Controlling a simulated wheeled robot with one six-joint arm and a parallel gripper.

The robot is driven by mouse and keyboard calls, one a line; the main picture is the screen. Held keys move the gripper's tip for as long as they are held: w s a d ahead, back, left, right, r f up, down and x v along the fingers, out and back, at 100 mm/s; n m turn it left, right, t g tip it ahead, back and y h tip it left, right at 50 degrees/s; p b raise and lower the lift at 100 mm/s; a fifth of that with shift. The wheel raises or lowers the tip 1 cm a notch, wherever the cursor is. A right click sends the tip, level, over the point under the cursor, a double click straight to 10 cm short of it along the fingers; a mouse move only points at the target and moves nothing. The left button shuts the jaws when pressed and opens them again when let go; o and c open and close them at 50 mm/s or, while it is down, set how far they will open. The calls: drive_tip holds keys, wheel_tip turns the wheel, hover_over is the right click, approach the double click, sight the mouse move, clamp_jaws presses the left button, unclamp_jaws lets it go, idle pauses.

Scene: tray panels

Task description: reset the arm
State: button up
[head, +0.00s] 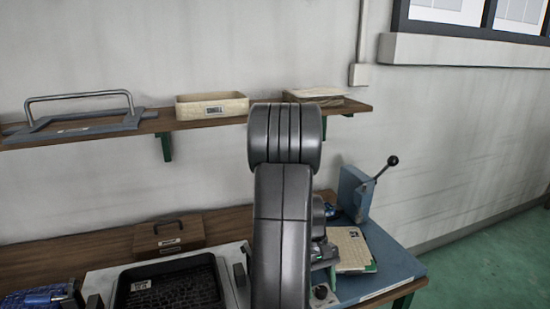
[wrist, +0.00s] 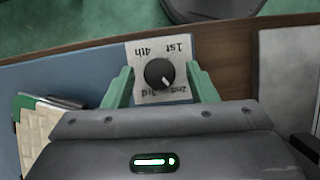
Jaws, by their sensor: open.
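My gripper (wrist: 161,70) is open in the wrist view, with one green finger on each side of a black dial knob (wrist: 158,73). Nothing is clamped between the fingers, and whether either touches the knob cannot be told. The knob sits on a white label (wrist: 165,48) printed 1st to 4th, upside down in this view. Its white mark points down and slightly right, toward 2nd. In the head view my dark arm (head: 283,200) rises in the middle and hides most of the gripper.
In the head view, a black tray (head: 136,296) lies left of my arm. A brown box (head: 168,237) stands behind it. A wall shelf (head: 215,122) carries a beige bin (head: 212,105) and a handled frame (head: 75,130).

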drive_tip(key=n+b, duration=0.1)
drive_tip(key=n, duration=0.1)
drive_tip(key=n+h+b, duration=0.1)
drive_tip(key=shift+a+f+n+t, duration=0.15)
drive_tip(key=shift+n+t, duration=0.25)
drive_tip(key=n+t+h+b, duration=0.1)
drive_tip(key=n+b, duration=0.1)
drive_tip(key=n, duration=0.2)
drive_tip(key=shift+s+b, duration=0.2)
drive_tip(key=shift+b, duration=0.15)
drive_tip(key=n+t+b, duration=0.1)
drive_tip(key=n+b, duration=0.1)
drive_tip(key=n, duration=0.1)
drive_tip(key=shift+s+n+t+h, duration=0.1)
drive_tip(key=shift+n+t+h, duration=0.2)
drive_tip(key=shift+h, duration=0.1)
drive_tip(key=shift+r, duration=0.2)
drive_tip(key=shift+s+r, duration=0.1)
